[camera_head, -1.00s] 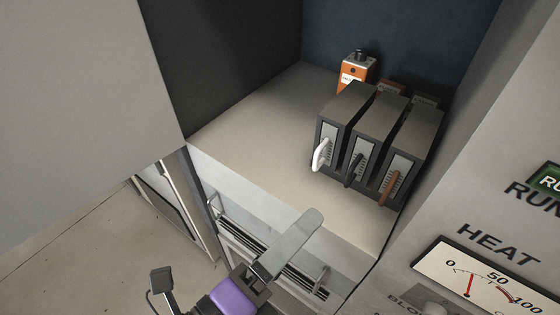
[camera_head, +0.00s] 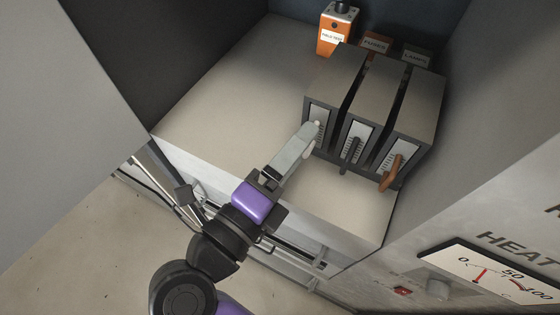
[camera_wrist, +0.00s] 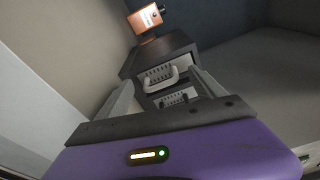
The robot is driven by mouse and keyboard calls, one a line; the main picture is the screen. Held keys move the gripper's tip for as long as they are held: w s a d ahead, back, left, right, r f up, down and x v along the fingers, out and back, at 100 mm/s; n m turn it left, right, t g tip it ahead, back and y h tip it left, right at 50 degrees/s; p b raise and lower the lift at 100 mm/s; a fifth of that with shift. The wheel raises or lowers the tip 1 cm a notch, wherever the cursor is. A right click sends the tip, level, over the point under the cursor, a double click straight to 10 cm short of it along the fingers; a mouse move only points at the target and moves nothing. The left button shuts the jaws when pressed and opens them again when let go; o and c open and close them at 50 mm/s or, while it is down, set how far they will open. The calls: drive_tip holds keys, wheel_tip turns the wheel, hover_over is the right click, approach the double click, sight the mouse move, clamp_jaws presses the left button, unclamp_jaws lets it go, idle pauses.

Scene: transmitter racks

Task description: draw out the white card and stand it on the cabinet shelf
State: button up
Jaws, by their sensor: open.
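The white card is the leftmost of three dark slotted units on the shelf; its white handle (camera_wrist: 161,85) shows between my fingers in the wrist view. In the head view its grey front plate (camera_head: 320,114) is visible, while my finger covers much of the handle. My gripper (camera_head: 309,137) is open, with its fingertips at the white handle, one on each side in the wrist view (camera_wrist: 165,88). I cannot tell whether they touch it. The card is still in its unit. The cabinet shelf (camera_head: 225,95) is pale and flat.
A black handle (camera_head: 351,148) and an orange-brown handle (camera_head: 393,170) stand close to the right. An orange box (camera_head: 338,32) is behind the units. The shelf left of the units is bare. A grey panel (camera_head: 60,110) and a meter panel (camera_head: 490,272) flank the opening.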

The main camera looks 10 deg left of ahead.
drive_tip(key=shift+x, duration=1.05)
drive_tip(key=c, duration=1.6)
drive_tip(key=shift+s, duration=0.15)
drive_tip(key=shift+s, duration=0.1)
drive_tip(key=shift+s+a, duration=0.2)
drive_tip(key=shift+s, duration=0.1)
drive_tip(key=shift+p+v, duration=0.5)
drive_tip(key=shift+v, duration=0.5)
drive_tip(key=shift+s, duration=0.35)
drive_tip(key=shift+p+v, duration=0.35)
drive_tip(key=shift+v, duration=0.95)
